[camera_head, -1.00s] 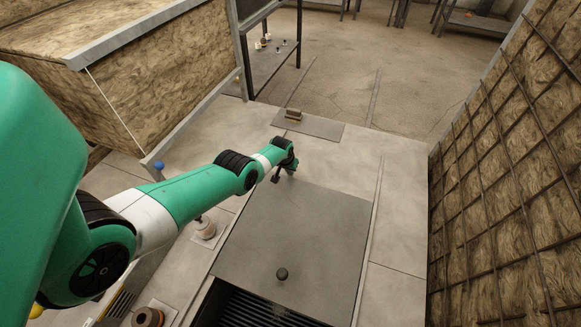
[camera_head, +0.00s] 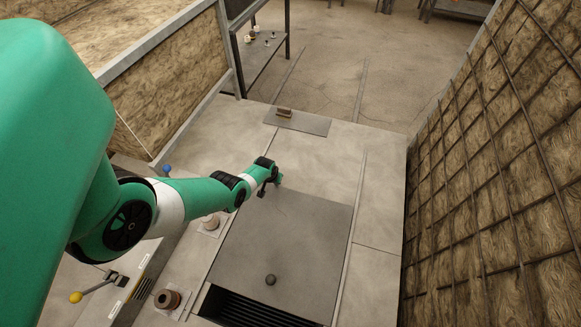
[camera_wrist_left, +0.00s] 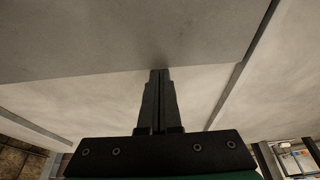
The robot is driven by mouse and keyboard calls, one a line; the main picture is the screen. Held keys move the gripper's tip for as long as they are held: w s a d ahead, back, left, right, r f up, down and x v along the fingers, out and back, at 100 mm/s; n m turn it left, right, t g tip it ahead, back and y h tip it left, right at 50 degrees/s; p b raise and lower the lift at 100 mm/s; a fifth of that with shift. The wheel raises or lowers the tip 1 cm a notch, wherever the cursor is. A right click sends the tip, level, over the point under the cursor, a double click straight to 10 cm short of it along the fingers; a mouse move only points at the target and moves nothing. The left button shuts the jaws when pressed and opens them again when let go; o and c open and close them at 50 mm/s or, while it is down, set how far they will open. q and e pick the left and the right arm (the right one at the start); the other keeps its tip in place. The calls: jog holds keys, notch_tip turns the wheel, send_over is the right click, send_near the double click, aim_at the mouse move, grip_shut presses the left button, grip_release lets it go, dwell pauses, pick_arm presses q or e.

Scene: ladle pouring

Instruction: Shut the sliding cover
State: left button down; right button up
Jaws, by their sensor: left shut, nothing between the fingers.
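The sliding cover (camera_head: 290,235) is a flat dark grey plate with a small round knob (camera_head: 270,280) near its front edge. In front of it, part of a dark slatted opening (camera_head: 250,312) lies uncovered. My left gripper (camera_head: 264,191) is shut and empty at the cover's far edge, near its far left corner. In the left wrist view the closed fingertips (camera_wrist_left: 160,72) are at the edge of the cover (camera_wrist_left: 120,35). I cannot tell whether they touch it. My right gripper is not in view.
A rail (camera_head: 352,225) runs along the cover's right side. A brown block (camera_head: 285,112) sits on a dark plate beyond it. Round fittings (camera_head: 168,299) stand to the left. A barred wall (camera_head: 490,170) bounds the right.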

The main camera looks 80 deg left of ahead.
aim_at(266, 208)
pick_arm(q)
jog(key=s+d+p, duration=0.1)
jog(key=d+p, duration=0.1)
jog(key=d, duration=0.1)
jog(key=s+d+p, duration=0.1)
jog(key=s+d, duration=0.1)
jog(key=d, duration=0.2)
jog(key=s+d+p, duration=0.1)
jog(key=d+p, duration=0.1)
jog(key=d, duration=0.1)
jog(key=shift+s+d+p, duration=0.3)
jog(key=shift+s+p, duration=0.05)
jog(key=shift+s, duration=0.05)
jog(key=shift+s+d+f, duration=0.1)
jog(key=shift+s+d, duration=0.1)
jog(key=shift+d, duration=0.2)
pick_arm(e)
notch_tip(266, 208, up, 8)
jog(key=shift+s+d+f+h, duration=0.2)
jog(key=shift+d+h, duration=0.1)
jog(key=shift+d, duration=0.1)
pick_arm(q)
jog(key=shift+a, duration=0.1)
